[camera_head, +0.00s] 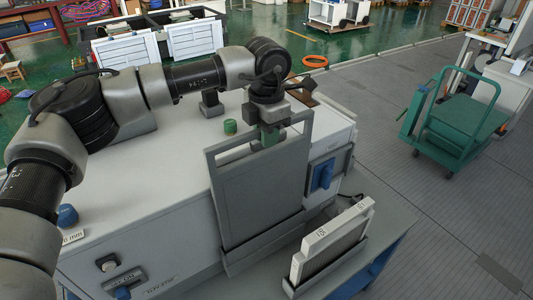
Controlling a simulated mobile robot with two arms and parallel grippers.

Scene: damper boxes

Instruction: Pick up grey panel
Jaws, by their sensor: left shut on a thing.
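The grey panel (258,195) stands upright, slightly tilted, in front of the white damper box (150,190). Its lower edge is at a grey slotted holder (240,262); I cannot tell whether it rests in it. My left gripper (270,136) reaches down from above and is shut on the panel's top edge near the middle. The fingertips are partly hidden by the panel and the wrist. My right gripper is not in view.
A white slatted filter piece (332,238) stands in a holder on the grey-blue table (385,235) at the right.

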